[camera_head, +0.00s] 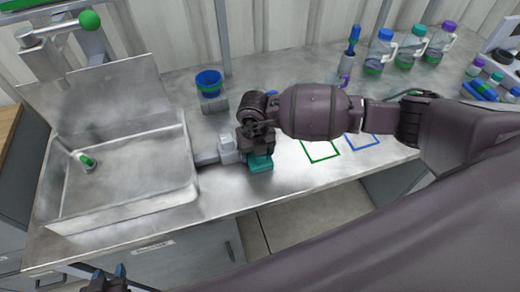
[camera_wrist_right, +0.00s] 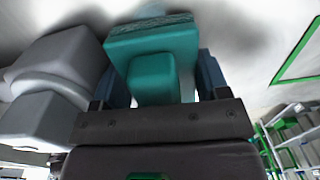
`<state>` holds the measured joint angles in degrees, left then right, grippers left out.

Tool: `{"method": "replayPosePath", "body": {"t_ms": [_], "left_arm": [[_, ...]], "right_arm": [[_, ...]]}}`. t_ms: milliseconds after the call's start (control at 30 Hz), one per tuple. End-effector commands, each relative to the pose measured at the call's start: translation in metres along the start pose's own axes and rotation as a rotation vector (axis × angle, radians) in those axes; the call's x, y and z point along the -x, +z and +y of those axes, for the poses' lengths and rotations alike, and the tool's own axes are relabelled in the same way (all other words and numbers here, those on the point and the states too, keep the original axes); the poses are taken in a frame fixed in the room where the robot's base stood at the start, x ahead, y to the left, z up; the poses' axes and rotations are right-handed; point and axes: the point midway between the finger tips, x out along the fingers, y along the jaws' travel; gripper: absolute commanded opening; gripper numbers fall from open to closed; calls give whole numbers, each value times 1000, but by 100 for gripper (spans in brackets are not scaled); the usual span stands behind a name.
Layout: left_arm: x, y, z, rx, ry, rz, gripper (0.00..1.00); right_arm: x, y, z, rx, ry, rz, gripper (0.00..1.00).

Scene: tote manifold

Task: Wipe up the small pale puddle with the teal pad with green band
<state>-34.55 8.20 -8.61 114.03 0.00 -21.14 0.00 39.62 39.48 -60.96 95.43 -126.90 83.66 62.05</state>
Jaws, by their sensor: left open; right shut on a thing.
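The teal pad (camera_head: 261,163) is at the front of the metal bench, right of the sink. In the right wrist view the pad (camera_wrist_right: 150,42) has a broad teal face and a smaller teal block as a grip. My right gripper (camera_wrist_right: 163,80) is shut on that block; in the head view its fingers are mostly hidden by the wrist. The pad is at or close to the bench top; I cannot tell whether it touches. My left gripper (camera_head: 107,280) is open and empty at the bottom left edge, in front of the bench. I cannot make out the pale puddle or the green band.
A grey block-like fitting (camera_head: 228,150) stands directly left of the pad, beside the sink (camera_head: 125,185). A blue cup (camera_head: 209,82) stands behind. Green (camera_head: 320,158) and blue (camera_head: 363,142) outlined squares lie to the right. Several bottles (camera_head: 410,47) stand at the back right.

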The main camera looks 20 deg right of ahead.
Motion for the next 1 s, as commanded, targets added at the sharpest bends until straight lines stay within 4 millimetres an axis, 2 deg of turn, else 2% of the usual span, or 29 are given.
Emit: {"method": "replayPosePath", "body": {"t_ms": [33,467,667,1000], "left_arm": [[0,-1,0,0,0,1,42],[1,-10,0,-1,1,10,42],[1,-9,0,-1,1,8,42],[5,-8,-1,1,-1,1,42]], "right_arm": [[2,-6,16,20,38,1,49],[4,-4,-11,21,39,-2,50],[3,-3,-19,17,33,-2,50],[2,-2,-45,12,27,-1,50]]}}
